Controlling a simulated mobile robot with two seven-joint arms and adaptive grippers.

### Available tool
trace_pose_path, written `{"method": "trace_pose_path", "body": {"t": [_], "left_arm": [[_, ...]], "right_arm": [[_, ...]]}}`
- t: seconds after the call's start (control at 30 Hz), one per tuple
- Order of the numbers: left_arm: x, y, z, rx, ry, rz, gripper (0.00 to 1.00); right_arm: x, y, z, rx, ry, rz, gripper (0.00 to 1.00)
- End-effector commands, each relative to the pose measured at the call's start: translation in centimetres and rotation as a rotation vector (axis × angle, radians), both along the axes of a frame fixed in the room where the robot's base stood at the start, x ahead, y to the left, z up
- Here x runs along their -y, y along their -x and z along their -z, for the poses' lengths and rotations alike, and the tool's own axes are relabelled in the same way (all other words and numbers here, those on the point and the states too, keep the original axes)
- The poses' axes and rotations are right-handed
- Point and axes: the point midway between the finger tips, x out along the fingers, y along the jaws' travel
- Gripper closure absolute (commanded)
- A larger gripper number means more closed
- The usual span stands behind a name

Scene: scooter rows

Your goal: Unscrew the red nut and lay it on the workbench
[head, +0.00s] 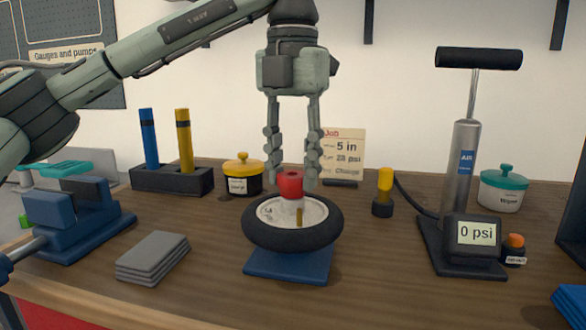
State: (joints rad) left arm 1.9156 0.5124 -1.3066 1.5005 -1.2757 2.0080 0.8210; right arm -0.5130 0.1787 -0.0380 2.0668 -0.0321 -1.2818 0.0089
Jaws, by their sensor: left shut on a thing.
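The red nut (290,184) is at the middle of the wheel, just above a pale hub piece. I cannot tell whether it is still threaded on. The wheel (330,232) has a black tyre and a light disc, and it lies flat on a blue stand (289,264) on the wooden workbench (210,278). My left gripper (291,181) points straight down over the wheel and is shut on the red nut, one finger on each side. My right gripper is not in view.
Grey folded cloths (153,257) and a blue vise (75,219) are on the left. A rack (172,181) with blue and yellow tools and a yellow-lidded pot (242,176) stand behind. A pump (465,180) reading 0 psi stands right.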

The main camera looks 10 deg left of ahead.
Motion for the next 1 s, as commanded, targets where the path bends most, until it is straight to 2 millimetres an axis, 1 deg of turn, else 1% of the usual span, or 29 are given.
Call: {"method": "trace_pose_path", "body": {"t": [0.03, 0.13, 0.37, 0.4, 0.6, 0.87, 1.0], "left_arm": [[0.1, 0.2, 0.3, -0.007, -0.003, -0.056, 0.93], [0.1, 0.2, 0.2, -0.009, -0.003, -0.141, 0.93], [0.1, 0.2, 0.3, -0.01, -0.004, -0.162, 0.93], [0.1, 0.2, 0.3, -0.01, -0.004, -0.162, 0.64], [0.1, 0.2, 0.2, -0.008, -0.003, -0.162, 0.41], [0.1, 0.1, 0.1, -0.004, -0.001, -0.164, 0.41], [0.1, 0.0, -0.9, -0.002, -0.001, -0.165, 0.41]], "right_arm": [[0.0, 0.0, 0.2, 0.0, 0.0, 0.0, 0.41], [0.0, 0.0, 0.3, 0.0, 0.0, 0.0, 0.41], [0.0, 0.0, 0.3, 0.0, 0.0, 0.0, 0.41], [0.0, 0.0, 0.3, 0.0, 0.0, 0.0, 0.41], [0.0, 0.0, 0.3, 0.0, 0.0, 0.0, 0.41], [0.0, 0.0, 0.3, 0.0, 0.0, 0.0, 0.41], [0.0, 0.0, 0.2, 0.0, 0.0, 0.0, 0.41]]}}
